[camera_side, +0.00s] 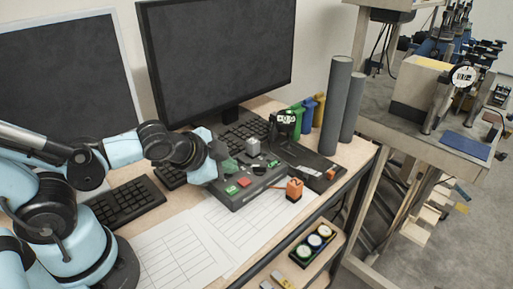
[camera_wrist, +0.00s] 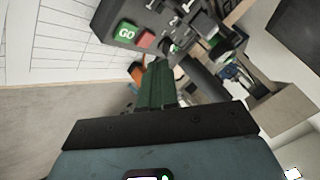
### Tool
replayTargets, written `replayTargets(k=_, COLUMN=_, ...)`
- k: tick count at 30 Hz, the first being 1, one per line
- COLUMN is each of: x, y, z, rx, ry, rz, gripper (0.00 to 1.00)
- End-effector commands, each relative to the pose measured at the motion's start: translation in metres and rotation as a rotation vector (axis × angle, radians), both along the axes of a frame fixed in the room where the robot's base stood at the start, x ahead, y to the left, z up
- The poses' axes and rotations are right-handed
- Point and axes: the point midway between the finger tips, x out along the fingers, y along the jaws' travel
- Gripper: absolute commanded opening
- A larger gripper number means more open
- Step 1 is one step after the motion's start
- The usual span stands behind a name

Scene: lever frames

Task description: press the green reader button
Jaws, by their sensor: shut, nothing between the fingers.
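A grey control box (camera_side: 240,201) lies on the desk. A green button (camera_side: 231,190) sits at its near left, with a red button (camera_side: 244,182) beside it. In the wrist view the green button (camera_wrist: 126,33) is marked GO, with the red button (camera_wrist: 145,40) to its right. I cannot tell whether this is the one called the reader button. My gripper (camera_side: 229,166) is over the left part of the box; its green fingers (camera_wrist: 158,70) are shut and empty. They appear below and right of the green button in the wrist view, apart from it.
An orange block (camera_side: 294,189) stands right of the box. Levers and a grey knob (camera_side: 253,146) rise from the box. Monitors (camera_side: 220,55) and keyboards (camera_side: 125,203) stand behind and left. Paper sheets (camera_side: 180,250) cover the front desk. Tall grey cylinders (camera_side: 335,105) stand at right.

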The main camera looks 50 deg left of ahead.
Motion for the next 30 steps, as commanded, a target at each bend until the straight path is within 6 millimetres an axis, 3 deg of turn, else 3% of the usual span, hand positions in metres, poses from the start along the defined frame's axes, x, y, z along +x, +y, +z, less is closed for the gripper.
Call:
replayTargets(k=15, x=0.000, y=0.000, z=-0.029, rx=0.000, ry=0.000, rz=0.000, gripper=0.00)
replayTargets(k=30, x=-0.001, y=0.000, z=-0.035, rx=0.000, ry=0.000, rz=0.000, gripper=0.00)
